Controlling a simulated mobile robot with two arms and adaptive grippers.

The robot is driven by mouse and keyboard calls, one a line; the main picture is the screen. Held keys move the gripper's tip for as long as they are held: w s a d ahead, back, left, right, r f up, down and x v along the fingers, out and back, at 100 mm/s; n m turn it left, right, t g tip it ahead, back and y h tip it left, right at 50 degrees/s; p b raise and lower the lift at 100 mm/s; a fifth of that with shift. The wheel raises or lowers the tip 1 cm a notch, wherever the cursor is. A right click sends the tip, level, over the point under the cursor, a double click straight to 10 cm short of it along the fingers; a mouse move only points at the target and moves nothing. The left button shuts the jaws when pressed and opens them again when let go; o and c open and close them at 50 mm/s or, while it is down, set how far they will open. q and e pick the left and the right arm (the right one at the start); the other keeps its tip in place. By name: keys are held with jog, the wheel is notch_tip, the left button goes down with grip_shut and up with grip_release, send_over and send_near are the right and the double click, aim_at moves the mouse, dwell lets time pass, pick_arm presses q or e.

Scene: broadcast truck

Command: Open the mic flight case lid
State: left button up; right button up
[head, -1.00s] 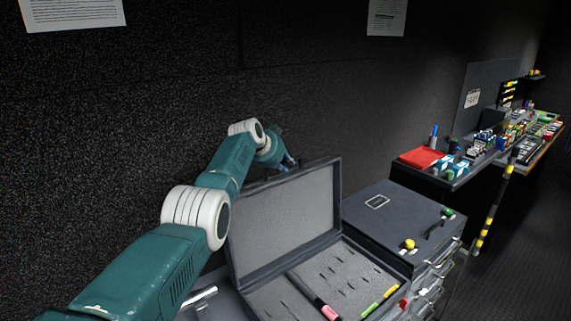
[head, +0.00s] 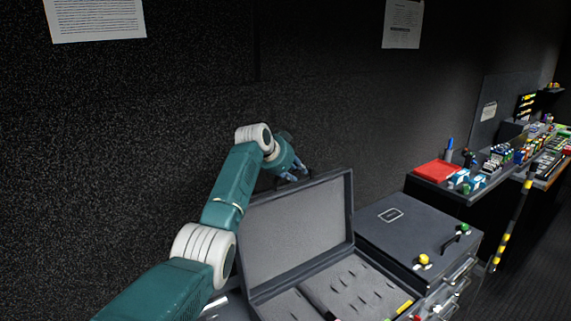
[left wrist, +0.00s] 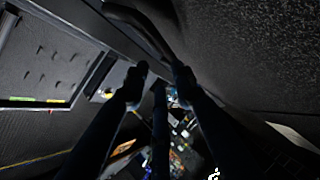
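The mic flight case (head: 357,291) is open, its grey-lined lid (head: 296,228) standing roughly upright at the back of the base. Dark foam with several slots fills the base, which also shows in the left wrist view (left wrist: 42,68). Whether a finger touches the lid cannot be told. My right gripper is not in view.
A closed dark case (head: 405,228) with yellow and green knobs stands right of the mic case. Beyond it is a counter with a red tray (head: 437,171) and several small items. The dark wall (head: 330,110) is close behind the lid.

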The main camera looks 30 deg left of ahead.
pick_arm(q)
jog(key=v, duration=0.8)
dwell(0.4)
